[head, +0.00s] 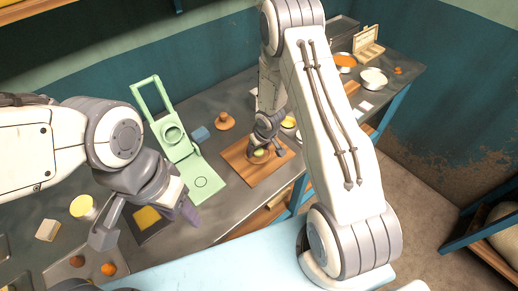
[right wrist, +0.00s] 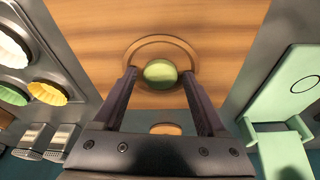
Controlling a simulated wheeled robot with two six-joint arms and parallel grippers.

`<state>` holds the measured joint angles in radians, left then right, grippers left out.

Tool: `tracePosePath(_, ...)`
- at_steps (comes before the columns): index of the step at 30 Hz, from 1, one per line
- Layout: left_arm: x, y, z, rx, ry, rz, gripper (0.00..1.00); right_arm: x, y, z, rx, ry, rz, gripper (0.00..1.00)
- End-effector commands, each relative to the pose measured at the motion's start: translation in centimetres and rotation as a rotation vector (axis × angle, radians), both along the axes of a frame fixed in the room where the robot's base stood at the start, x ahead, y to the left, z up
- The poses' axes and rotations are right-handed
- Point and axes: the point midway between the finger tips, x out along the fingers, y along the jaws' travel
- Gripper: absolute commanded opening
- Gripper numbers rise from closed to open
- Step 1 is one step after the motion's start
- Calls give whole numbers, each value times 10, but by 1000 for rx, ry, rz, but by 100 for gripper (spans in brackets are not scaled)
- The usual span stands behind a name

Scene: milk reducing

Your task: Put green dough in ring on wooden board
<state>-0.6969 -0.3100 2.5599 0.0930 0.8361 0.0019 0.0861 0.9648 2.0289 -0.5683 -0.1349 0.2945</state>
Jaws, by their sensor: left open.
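The wooden board (head: 240,168) lies near the table's front edge and fills the middle of the right wrist view (right wrist: 95,25). The brown ring (right wrist: 160,39) lies on it. The green dough (right wrist: 160,73), a small round ball, appears inside the ring's outline; it also shows in the head view (head: 260,153). The ring's near part is hidden by my fingers.
A light green press (head: 175,140) stands open left of the board. A blue block (head: 201,134) and an orange-brown knobbed piece (head: 224,121) lie behind. A metal tray with pale molds (right wrist: 15,45) is beside the board. Several small items lie at left.

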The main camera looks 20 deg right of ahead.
Motion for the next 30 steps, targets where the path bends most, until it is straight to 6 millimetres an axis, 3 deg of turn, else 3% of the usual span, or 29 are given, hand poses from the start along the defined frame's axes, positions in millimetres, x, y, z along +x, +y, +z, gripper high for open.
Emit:
tracePosePath(8,0,0,7,0,0,-1,50,-2,0,14,0,-2,2,82)
tracePosePath(19,0,0,43,0,-1,-7,50,-23,-4,92,-1,-1,1,82)
tracePosePath(30,0,0,58,0,-1,-10,50,-31,3,136,-26,-5,17,82)
